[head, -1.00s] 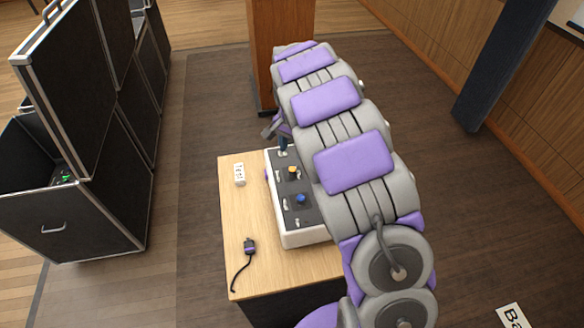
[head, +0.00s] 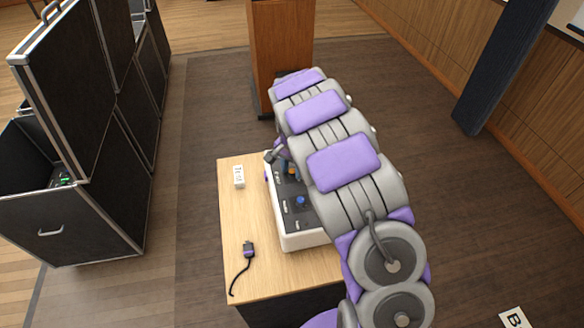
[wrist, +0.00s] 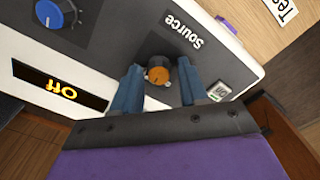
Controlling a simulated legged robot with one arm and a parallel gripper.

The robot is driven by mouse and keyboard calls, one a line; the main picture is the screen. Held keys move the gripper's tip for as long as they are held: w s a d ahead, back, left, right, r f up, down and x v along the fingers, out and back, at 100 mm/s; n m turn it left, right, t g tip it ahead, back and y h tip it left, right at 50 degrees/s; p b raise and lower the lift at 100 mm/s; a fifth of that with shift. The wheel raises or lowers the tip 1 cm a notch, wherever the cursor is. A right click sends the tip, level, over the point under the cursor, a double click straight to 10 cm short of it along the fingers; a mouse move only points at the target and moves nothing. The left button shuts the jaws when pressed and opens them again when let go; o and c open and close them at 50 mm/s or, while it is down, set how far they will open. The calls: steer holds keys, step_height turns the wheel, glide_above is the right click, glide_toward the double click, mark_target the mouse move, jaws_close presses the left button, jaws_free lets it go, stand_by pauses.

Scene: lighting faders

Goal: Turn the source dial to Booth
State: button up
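The source dial (wrist: 158,76) is a small orange knob on the dark face of a white-edged control box (head: 305,240), by the printed word Source. In the wrist view it sits between the two blue fingers of my gripper (wrist: 160,84). The fingers are apart, one on each side, with narrow gaps to the knob; I cannot tell any contact. In the head view my arm covers part of the box, and the dial is mostly hidden by the gripper. No Booth mark is readable.
A blue knob (wrist: 55,13) and an amber display (wrist: 60,88) reading Off are on the box. A purple-ended cable (head: 248,250) and a white label card (head: 239,177) lie on the wooden table (head: 235,215). Black cases (head: 85,130) stand left.

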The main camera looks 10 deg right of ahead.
jaws_close()
steer(key=shift+r+n+p, duration=0.1)
steer(key=shift+n+p, duration=0.2)
steer(key=shift+n, duration=0.1)
steer(key=n+p, duration=0.2)
steer(key=n, duration=0.1)
steer(key=shift+r+n, duration=0.1)
steer(key=shift+n, duration=0.2)
steer(key=shift+n+p, duration=1.25)
steer(key=shift+n, duration=0.95)
steer(key=shift+o, duration=0.9)
jaws_free()
steer(key=shift+f, duration=0.2)
steer(key=shift+r, duration=0.1)
